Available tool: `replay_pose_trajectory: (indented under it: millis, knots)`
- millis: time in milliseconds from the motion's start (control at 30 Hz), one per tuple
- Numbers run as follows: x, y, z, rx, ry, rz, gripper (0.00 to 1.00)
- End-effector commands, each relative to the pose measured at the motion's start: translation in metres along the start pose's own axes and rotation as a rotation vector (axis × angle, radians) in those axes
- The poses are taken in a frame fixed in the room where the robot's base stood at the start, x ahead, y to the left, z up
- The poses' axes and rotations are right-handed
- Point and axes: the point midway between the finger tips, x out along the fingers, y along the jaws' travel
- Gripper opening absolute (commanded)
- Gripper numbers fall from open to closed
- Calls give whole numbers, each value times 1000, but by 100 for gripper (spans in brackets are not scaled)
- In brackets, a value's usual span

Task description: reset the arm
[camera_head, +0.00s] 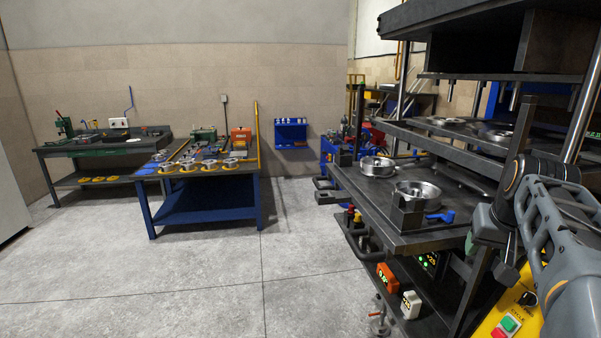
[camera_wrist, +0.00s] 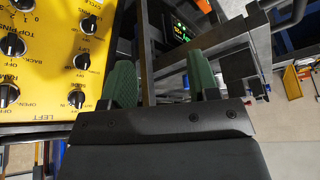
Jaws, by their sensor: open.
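My gripper (camera_wrist: 162,80) shows in the wrist view with its two green fingers apart and nothing between them. In the head view my arm (camera_head: 555,235) is at the right, bent in front of the press (camera_head: 375,213); the fingers cannot be made out clearly there. In the wrist view a yellow control panel (camera_wrist: 60,55) with black knobs is close to the left of the fingers. A dark display with green digits (camera_wrist: 183,28) lies beyond the fingertips.
Metal ring parts (camera_head: 376,167) and (camera_head: 418,192) lie on the press's lower plate. A yellow box with push buttons (camera_head: 508,324) is below my arm. A blue workbench (camera_head: 205,215) with several parts and a green-grey bench (camera_head: 95,146) stand at left. The grey floor (camera_head: 200,290) between is clear.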

Motion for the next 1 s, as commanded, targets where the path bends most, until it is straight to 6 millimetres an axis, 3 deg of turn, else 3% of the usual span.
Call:
replay_pose_trajectory:
  millis: [167,400,567,733,1000]
  knots:
    - [37,-34,46,-18,-9,-9,55]
    - [88,-92,148,-151,-17,-55,55]
    - [101,-116,204,-286,-27,-97,55]
    - [92,-131,212,-355,5,-135,55]
    - [91,-134,213,-368,5,-141,55]
